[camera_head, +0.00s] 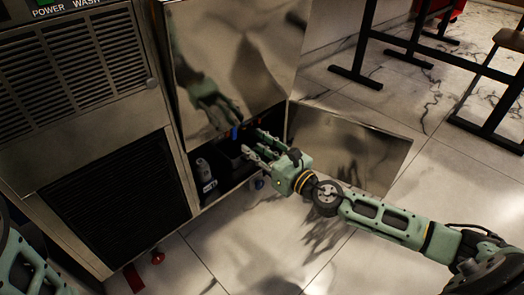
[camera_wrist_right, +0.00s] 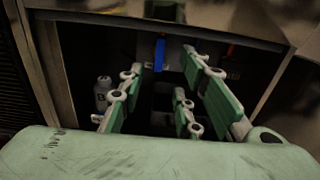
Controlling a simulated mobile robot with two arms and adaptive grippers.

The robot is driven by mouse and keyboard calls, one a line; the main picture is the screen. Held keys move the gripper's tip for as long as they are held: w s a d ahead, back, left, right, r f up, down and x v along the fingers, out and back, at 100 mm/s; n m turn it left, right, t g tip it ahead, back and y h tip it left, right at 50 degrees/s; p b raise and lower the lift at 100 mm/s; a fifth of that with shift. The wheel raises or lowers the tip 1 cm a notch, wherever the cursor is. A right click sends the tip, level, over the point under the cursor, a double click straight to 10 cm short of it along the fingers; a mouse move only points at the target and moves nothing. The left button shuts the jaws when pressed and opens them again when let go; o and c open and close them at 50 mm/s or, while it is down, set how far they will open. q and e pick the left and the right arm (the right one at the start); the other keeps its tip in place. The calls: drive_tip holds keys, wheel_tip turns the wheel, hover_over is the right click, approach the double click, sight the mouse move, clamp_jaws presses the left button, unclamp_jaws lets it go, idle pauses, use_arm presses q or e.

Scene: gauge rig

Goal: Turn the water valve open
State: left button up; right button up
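A blue handle (camera_head: 234,132), likely the water valve, hangs upright at the back of the dark open compartment under the machine's shiny panel. It also shows in the right wrist view (camera_wrist_right: 160,55), between and beyond the fingers. An orange-red piece (camera_wrist_right: 230,50) is right of it, partly behind a finger. My right gripper (camera_head: 254,143) is open and empty at the compartment mouth. In the wrist view its fingers (camera_wrist_right: 165,75) are spread wide, with the blue handle apart from them. My left arm (camera_head: 28,272) shows at the lower left; its gripper is not in view.
A grey bottle (camera_head: 205,172) stands inside the compartment, left of my right gripper. The shiny upper panel (camera_head: 225,65) hangs above the opening, and a metal panel (camera_head: 350,150) lies to the right. Table legs (camera_head: 355,75) stand far right.

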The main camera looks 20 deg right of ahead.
drive_tip(key=shift+v, duration=1.1)
drive_tip(key=shift+r, duration=0.1)
